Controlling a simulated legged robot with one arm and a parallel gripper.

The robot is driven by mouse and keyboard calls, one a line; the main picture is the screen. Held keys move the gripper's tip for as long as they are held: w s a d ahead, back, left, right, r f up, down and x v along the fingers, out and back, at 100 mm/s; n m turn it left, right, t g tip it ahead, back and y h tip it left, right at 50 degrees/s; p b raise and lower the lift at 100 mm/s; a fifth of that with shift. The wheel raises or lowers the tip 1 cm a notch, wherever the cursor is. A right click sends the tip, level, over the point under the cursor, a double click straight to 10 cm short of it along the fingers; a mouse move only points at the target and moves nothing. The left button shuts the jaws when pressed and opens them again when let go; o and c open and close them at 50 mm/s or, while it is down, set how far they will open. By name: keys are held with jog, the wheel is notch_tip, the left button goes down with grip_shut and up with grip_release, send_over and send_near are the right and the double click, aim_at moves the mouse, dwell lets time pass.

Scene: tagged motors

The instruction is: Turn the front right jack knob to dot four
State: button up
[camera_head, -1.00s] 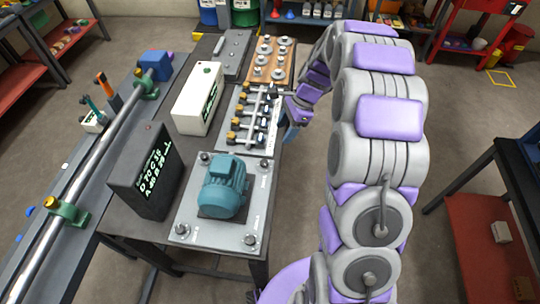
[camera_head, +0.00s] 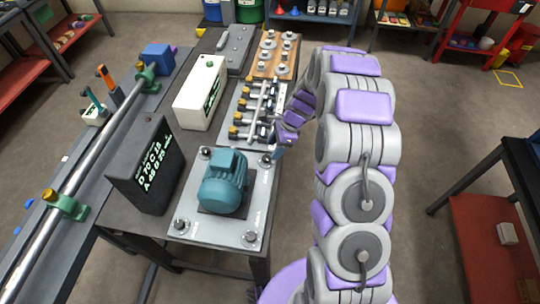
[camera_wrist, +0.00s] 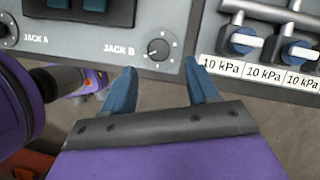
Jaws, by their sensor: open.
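The teal motor (camera_head: 223,182) stands on a light grey plate (camera_head: 190,228) with a jack knob near each corner. The far-right knob (camera_head: 265,160) in the head view is the one closest to my gripper (camera_head: 279,150). Another knob (camera_wrist: 7,32) beside "JACK A" is cut by the left edge. The knob's pointer setting is unclear.
A valve panel (camera_head: 252,112) with several handles and "10 kPa" labels (camera_wrist: 221,63) adjoins the plate. A black display box (camera_head: 147,165) and a white box (camera_head: 200,92) stand left of it.

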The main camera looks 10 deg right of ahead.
aim_at(267, 157)
jog(key=x, duration=0.5)
jog(key=shift+a+r+b, duration=0.2)
jog(key=shift+a+b, duration=0.15)
jog(key=shift+b, duration=0.05)
jog(key=shift+d, duration=0.1)
jog(key=shift+d, duration=0.15)
jog(key=shift+c, duration=0.5)
jog(key=c, duration=0.9)
jog(key=shift+c, duration=0.2)
